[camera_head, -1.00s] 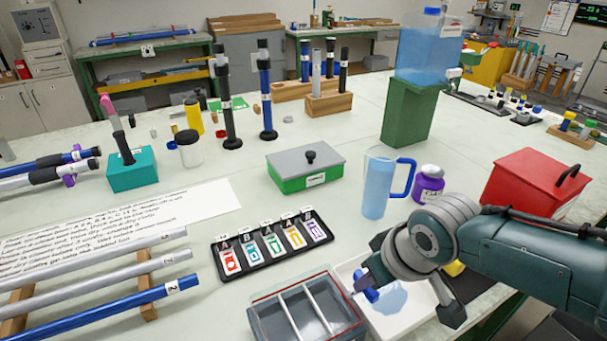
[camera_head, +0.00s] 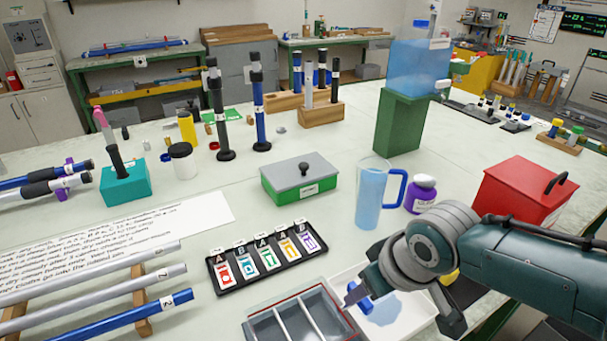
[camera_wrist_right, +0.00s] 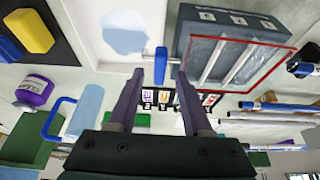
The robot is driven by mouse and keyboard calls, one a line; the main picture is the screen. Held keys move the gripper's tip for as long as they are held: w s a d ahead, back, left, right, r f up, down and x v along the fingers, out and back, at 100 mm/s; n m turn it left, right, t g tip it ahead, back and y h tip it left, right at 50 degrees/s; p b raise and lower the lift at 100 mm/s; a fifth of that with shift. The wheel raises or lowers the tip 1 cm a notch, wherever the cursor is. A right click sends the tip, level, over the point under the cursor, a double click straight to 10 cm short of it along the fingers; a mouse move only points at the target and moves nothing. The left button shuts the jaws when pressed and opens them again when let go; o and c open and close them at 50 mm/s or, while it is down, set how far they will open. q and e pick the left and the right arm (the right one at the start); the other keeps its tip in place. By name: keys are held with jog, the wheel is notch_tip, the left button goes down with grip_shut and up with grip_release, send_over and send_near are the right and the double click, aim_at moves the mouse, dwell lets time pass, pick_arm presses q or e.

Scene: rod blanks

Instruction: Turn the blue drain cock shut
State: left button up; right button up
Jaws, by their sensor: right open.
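The blue drain cock (camera_head: 363,303) is a small blue handle at the left side of the white tray (camera_head: 409,321), beside the grey divided box. In the right wrist view the drain cock (camera_wrist_right: 161,64) stands as a blue bar between the tips of my right gripper (camera_wrist_right: 163,77), on a thin grey stem. There is a gap between the two fingers, and I cannot tell whether either touches the bar. In the head view my right gripper (camera_head: 403,308) reaches over the tray from the right, and one finger partly covers the cock. My left gripper is out of view.
The grey divided box (camera_head: 262,331) stands left of the tray. A card rack (camera_head: 228,287) lies further left. A bluish puddle (camera_wrist_right: 124,38) shows in the tray.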

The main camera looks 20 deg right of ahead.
jog(key=p+v, duration=0.3)
jog(key=v, duration=0.5)
jog(key=shift+r, duration=0.15)
jog(key=shift+a, duration=0.1)
